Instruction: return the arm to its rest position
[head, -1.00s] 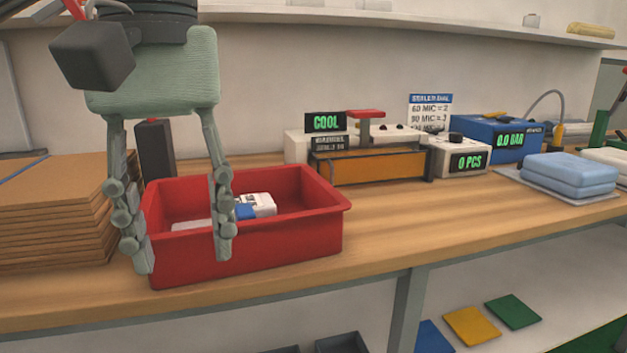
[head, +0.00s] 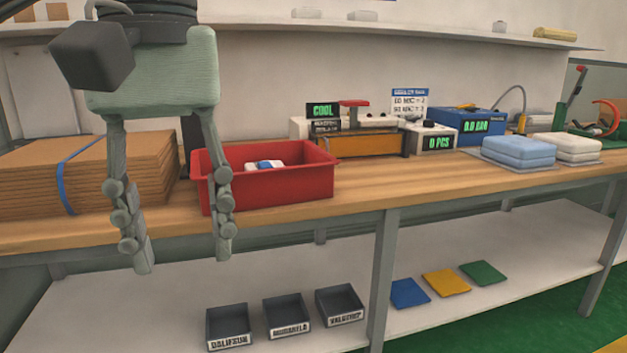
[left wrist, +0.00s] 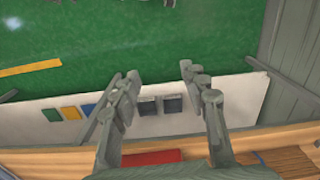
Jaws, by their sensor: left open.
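My left gripper (head: 178,255) is open and empty in the head view, its two fingers pointing down in front of the bench edge. It also shows in the left wrist view (left wrist: 163,75), with nothing between its fingertips. A red bin (head: 275,182) stands on the wooden bench behind and to the right of the fingers, partly hidden by the right finger. A white and blue item (head: 264,165) lies in the bin. My right gripper is in neither view.
Strapped cardboard (head: 75,180) lies on the bench (head: 420,179) at left. A sealer (head: 358,143), a blue gauge box (head: 468,125) and a light-blue stack (head: 518,149) stand farther right. The lower shelf (head: 130,312) holds dark labelled bins (head: 286,314) and coloured pads (head: 446,282).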

